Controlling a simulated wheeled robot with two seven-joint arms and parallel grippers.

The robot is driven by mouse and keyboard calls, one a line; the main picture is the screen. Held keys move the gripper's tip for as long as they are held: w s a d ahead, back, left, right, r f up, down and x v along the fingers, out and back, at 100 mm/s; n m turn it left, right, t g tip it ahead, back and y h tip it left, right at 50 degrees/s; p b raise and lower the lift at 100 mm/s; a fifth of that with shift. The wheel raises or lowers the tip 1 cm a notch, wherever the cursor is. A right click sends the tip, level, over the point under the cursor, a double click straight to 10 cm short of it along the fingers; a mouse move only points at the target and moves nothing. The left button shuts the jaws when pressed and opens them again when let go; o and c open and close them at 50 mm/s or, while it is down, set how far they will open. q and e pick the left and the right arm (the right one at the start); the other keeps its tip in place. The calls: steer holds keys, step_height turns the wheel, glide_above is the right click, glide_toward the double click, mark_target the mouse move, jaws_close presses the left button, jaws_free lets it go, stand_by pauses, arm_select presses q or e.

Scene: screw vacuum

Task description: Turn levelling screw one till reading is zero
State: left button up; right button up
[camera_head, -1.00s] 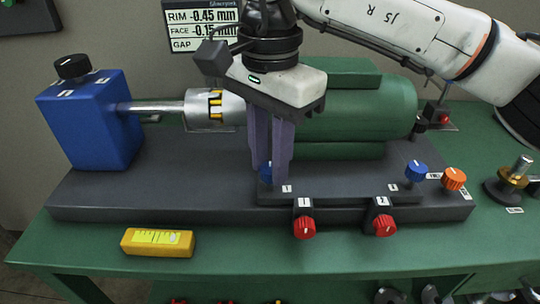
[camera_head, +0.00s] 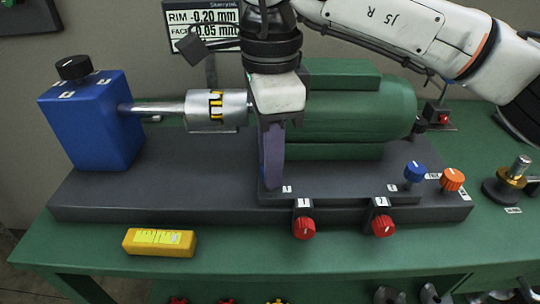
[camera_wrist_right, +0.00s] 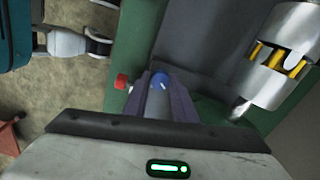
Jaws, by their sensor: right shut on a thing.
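My right gripper (camera_head: 271,186) points down at the left end of the motor's foot plate (camera_head: 335,190). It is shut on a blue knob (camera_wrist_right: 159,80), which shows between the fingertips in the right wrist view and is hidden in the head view. The display (camera_head: 200,25) reads RIM -0.20 mm and FACE about 0.05 mm; the FACE sign and the lower line are hidden by a dark bracket. The green motor (camera_head: 360,115) stands behind the gripper. My left gripper is not in view.
Two red knobs (camera_head: 304,228) (camera_head: 383,225) stick out at the front. A blue knob (camera_head: 415,171) and an orange knob (camera_head: 453,179) stand right. The blue block (camera_head: 90,125) and silver coupling (camera_head: 217,110) are left.

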steer(key=m, duration=0.4)
steer(key=shift+m, duration=0.4)
stand_by(0.4)
steer(key=o, duration=1)
steer(key=shift+o, duration=0.2)
step_height(320, 180, up, 10)
steer(key=p, duration=0.1)
steer(key=shift+r+p, duration=0.2)
steer(key=shift+p, duration=0.1)
